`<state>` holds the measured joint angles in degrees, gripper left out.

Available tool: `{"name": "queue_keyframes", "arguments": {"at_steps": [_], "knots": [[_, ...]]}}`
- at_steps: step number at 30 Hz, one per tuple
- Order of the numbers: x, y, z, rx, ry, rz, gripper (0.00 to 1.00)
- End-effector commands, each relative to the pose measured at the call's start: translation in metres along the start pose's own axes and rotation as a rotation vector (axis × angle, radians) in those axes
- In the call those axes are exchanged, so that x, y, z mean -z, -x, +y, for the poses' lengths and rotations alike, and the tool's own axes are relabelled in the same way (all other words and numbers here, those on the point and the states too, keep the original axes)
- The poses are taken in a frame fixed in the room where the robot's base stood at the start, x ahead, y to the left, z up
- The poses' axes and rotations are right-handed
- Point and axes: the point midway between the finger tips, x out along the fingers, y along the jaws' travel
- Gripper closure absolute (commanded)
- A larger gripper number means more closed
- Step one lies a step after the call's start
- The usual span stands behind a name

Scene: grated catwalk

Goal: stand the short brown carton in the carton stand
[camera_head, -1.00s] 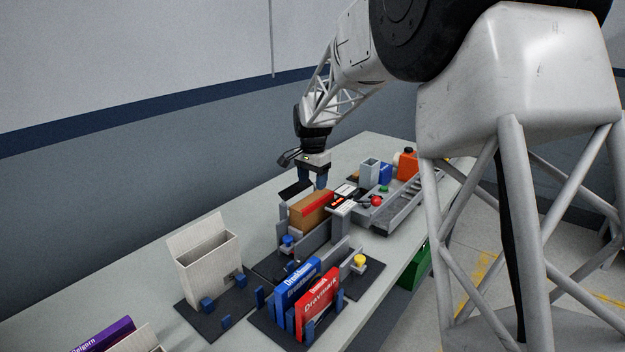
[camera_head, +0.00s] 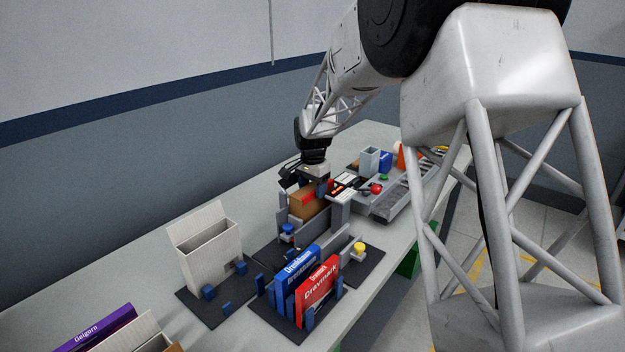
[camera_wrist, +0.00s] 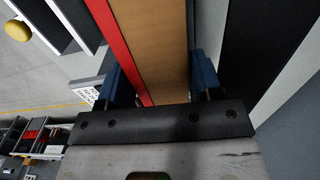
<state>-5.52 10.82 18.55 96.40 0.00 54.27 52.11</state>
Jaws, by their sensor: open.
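The brown carton (camera_head: 306,206) with a red band sits between grey walls at mid-table in the head view. In the wrist view the brown carton (camera_wrist: 155,45) runs between my two blue fingers. My gripper (camera_head: 316,186) is open and low over the carton, a finger on each side (camera_wrist: 160,82); whether either finger touches is unclear. In front, a dark stand (camera_head: 262,310) with blue posts holds an upright blue box (camera_head: 295,278) and red box (camera_head: 318,290). I cannot tell for certain whether this is the carton stand.
A white open carton (camera_head: 207,250) stands on a dark plate with blue posts to the left. A purple box (camera_head: 95,330) is at the near left. A yellow knob (camera_head: 359,247) and a grey tray (camera_head: 410,190) lie on the right. Bare tabletop (camera_head: 130,275) shows at left.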

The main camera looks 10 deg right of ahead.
Motion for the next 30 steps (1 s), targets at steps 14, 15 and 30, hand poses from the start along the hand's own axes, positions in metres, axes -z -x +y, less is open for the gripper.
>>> {"name": "queue_keyframes", "arguments": {"at_steps": [14,15,30], "knots": [[0.0000,-0.0089,0.0000,0.001,0.000,0.001,0.40],[0.0000,-0.0089,0.0000,0.001,0.000,0.001,0.45],[0.0001,-0.0047,-0.0001,0.001,0.000,0.001,0.71]]}}
